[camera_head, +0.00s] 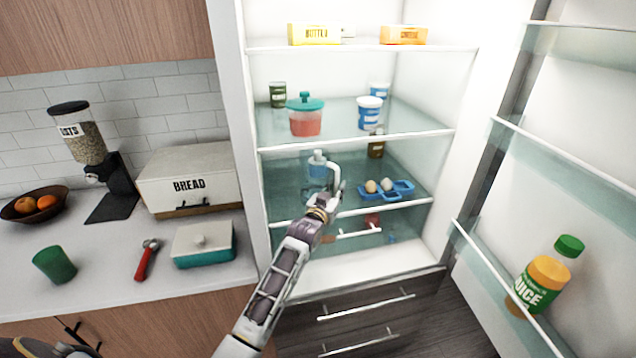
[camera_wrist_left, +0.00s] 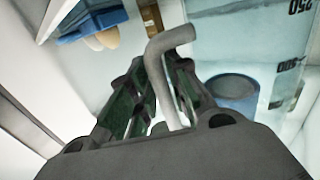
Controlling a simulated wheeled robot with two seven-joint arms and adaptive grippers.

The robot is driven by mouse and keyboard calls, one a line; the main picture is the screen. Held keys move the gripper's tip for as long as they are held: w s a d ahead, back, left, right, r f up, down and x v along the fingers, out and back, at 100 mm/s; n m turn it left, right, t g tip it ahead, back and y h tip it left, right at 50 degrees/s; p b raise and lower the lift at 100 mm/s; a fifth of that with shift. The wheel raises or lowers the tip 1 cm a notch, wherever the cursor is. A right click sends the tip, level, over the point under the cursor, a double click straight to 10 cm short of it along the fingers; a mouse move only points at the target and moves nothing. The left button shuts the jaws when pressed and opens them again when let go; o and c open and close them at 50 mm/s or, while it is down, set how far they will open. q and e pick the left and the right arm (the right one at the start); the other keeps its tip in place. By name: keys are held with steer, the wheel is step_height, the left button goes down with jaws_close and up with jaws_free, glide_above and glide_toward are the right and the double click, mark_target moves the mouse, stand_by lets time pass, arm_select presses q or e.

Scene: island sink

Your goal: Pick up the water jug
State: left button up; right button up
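The water jug (camera_head: 317,170) is a clear, bluish container with a white handle on its right side. It stands upright on a middle glass shelf of the open fridge. In the left wrist view its clear wall with printed marks (camera_wrist_left: 250,40) fills the upper right, and its pale handle (camera_wrist_left: 170,42) runs down between my fingers. My left gripper (camera_head: 329,198) is at the handle, in front of the jug. In the left wrist view the fingers (camera_wrist_left: 165,85) look closed in on the handle from both sides; their exact contact is partly hidden.
A blue egg tray (camera_head: 402,188) sits close right of the jug, with a dark jar (camera_head: 376,146) behind. A red container with a teal lid (camera_head: 306,116) is on the shelf above. The fridge door (camera_head: 590,140) stands open at right, holding a juice bottle (camera_head: 543,276).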

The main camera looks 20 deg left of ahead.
arm_select(q)
steer(key=shift+c, duration=1.1)
jaws_close()
arm_select(e)
steer(key=shift+d, duration=0.35)
arm_select(q)
steer(key=shift+r, duration=0.15)
arm_select(e)
steer(key=shift+a, duration=0.15)
arm_select(q)
steer(key=shift+r, duration=0.1)
arm_select(e)
steer(key=shift+a+r, duration=0.15)
steer(key=shift+a, duration=0.35)
arm_select(q)
steer(key=shift+r, duration=0.15)
arm_select(e)
steer(key=shift+r, duration=0.1)
